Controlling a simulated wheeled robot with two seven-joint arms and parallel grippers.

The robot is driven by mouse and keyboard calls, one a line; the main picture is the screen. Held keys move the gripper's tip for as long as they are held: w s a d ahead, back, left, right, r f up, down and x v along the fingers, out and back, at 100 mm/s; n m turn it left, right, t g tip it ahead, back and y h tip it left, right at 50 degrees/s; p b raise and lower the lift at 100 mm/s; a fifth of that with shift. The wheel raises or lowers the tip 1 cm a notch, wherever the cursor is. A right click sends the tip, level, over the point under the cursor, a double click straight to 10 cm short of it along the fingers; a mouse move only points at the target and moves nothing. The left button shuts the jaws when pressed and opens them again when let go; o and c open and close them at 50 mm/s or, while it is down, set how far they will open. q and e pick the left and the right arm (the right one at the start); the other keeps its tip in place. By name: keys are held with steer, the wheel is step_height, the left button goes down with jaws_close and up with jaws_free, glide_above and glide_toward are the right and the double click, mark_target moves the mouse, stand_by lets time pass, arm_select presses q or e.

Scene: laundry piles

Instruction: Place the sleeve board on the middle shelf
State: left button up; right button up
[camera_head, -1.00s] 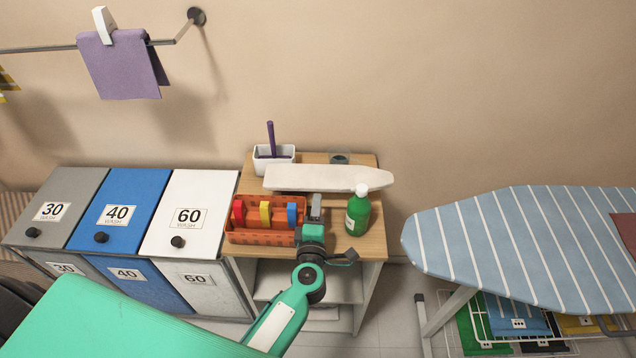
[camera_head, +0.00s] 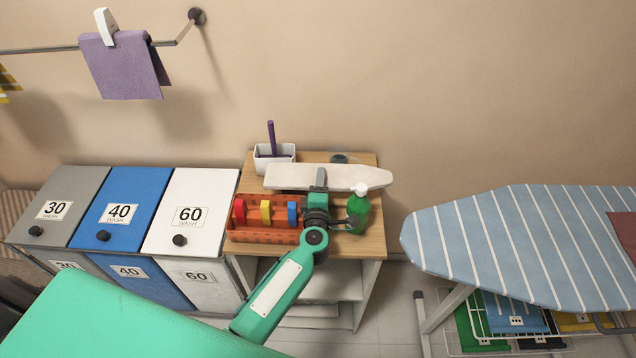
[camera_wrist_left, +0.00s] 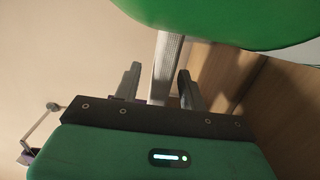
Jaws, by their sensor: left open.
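The sleeve board (camera_head: 290,177) is a long, pale, narrow board with a pointed right end, lying across the top of the wooden shelf unit (camera_head: 375,240). My left gripper (camera_head: 320,178) is at the front edge of the board, near its middle. In the left wrist view the board (camera_wrist_left: 167,65) shows edge-on between the two open fingers of my left gripper (camera_wrist_left: 160,85). I cannot tell whether the fingers touch it. The middle shelf (camera_head: 340,280) shows below the top, partly hidden by my arm. My right gripper is not in view.
A green bottle (camera_head: 358,211) stands close to the right of my gripper; it looms in the left wrist view (camera_wrist_left: 230,20). An orange crate (camera_head: 265,235) with coloured items is to the left. A white holder (camera_head: 263,163) and a grey cup (camera_head: 339,158) stand behind. An ironing board (camera_head: 480,250) is at right.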

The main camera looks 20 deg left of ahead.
arm_select(q)
jaws_close()
steer(key=shift+r, duration=0.2)
steer(key=shift+r, duration=0.25)
step_height(320, 180, up, 19)
steer(key=p, duration=0.7)
